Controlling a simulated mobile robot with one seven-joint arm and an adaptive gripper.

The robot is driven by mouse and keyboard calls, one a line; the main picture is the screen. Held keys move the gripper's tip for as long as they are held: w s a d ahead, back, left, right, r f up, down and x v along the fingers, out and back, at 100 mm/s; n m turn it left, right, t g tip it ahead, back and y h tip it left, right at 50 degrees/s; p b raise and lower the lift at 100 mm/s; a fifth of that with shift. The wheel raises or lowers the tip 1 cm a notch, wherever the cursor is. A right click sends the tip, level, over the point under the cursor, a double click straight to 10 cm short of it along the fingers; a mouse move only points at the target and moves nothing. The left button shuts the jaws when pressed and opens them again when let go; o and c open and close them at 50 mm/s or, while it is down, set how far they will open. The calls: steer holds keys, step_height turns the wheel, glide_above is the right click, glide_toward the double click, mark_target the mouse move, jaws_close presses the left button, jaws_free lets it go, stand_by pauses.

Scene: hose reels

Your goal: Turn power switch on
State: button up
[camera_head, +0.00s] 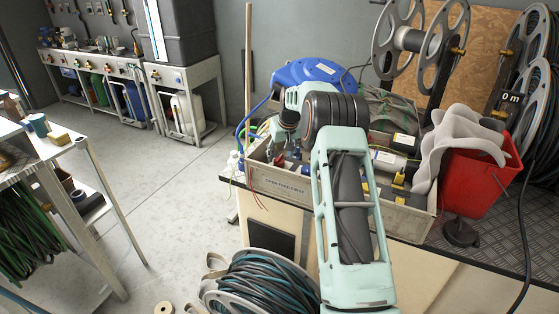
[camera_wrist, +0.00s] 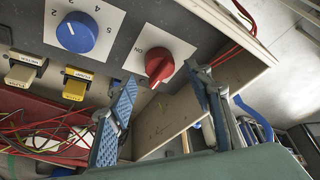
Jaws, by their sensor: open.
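A red rotary knob (camera_wrist: 158,66) sits on a white square plate (camera_wrist: 176,46) lettered "ON"; it looks like the power switch. It is on a dark panel (camera_wrist: 122,42) in the wrist view. My gripper (camera_wrist: 160,78) is open, with one blue-padded finger to the lower left of the knob and the other to its lower right. The knob appears between the fingertips; I cannot tell whether they touch it. In the head view, my gripper (camera_head: 284,134) reaches down at the left end of a wooden crate (camera_head: 290,186); my arm hides the knob there.
A blue numbered dial (camera_wrist: 77,32) and yellow tags (camera_wrist: 76,84) are beside the knob, with loose red wires (camera_wrist: 45,130) below. A red bucket (camera_head: 472,170), a blue reel (camera_head: 318,72) and metal hose reels (camera_head: 410,40) crowd the bench. Open floor (camera_head: 165,200) lies left.

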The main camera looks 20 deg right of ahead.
mark_target(280, 159)
steer(key=shift+x, duration=1.8)
steer(key=shift+c, duration=0.3)
steer(key=c, duration=1.1)
